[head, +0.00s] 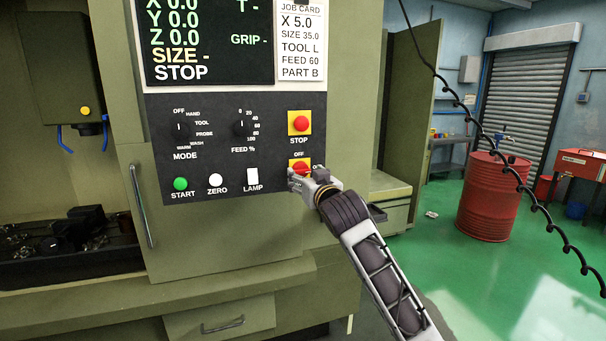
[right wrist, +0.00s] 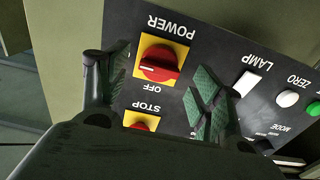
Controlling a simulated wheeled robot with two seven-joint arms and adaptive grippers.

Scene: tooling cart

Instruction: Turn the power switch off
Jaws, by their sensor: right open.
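The power switch (head: 299,166) is a red rotary knob on a yellow plate, low on the right of the dark control panel (head: 222,105). It also shows in the right wrist view (right wrist: 160,62), where the picture is upside down. Its white mark points to the left there, not to the OFF label. My right gripper (head: 304,178) is in front of the switch and partly covers it in the head view. In the right wrist view its open fingers (right wrist: 150,88) stand on either side of the knob, with nothing between them held. Contact cannot be told. My left gripper is not in view.
The red STOP button (head: 301,124) on its yellow plate is directly above the switch. The white LAMP switch (head: 253,177), white ZERO button (head: 216,180) and green START button (head: 180,183) are to the left. A red drum (head: 490,198) stands farther off at right.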

